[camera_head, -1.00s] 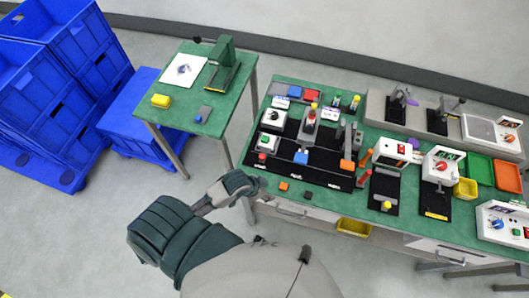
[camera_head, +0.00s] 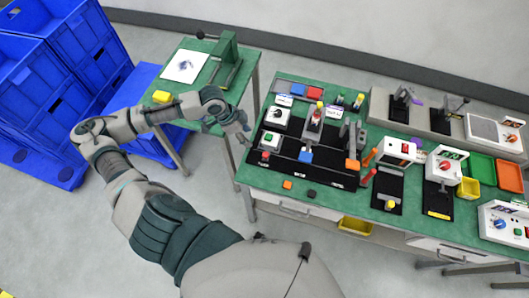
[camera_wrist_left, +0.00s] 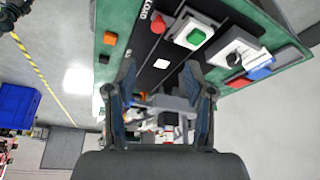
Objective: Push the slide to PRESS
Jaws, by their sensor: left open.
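The black station panel (camera_head: 283,160) lies on the green workbench, with parallel tracks and small white lettering along its front. A blue block (camera_head: 305,156) sits on the middle track and an orange block (camera_head: 352,165) on the right one. I cannot tell which is the slide, and the PRESS mark is not legible. In the left wrist view, the panel carries the word LOAD beside a red knob (camera_wrist_left: 158,24) and a green button (camera_wrist_left: 196,36). My left gripper (camera_head: 245,136) is open and empty at the bench's left edge, above the gap; its fingers (camera_wrist_left: 160,103) also show in the wrist view. My right gripper is not in view.
A small green table (camera_head: 205,92) with a yellow block (camera_head: 161,97) and a green stand stands left of the workbench, under my left forearm. Blue crates (camera_head: 55,85) are stacked at far left. A small orange block (camera_head: 287,185) lies on the bench's front strip.

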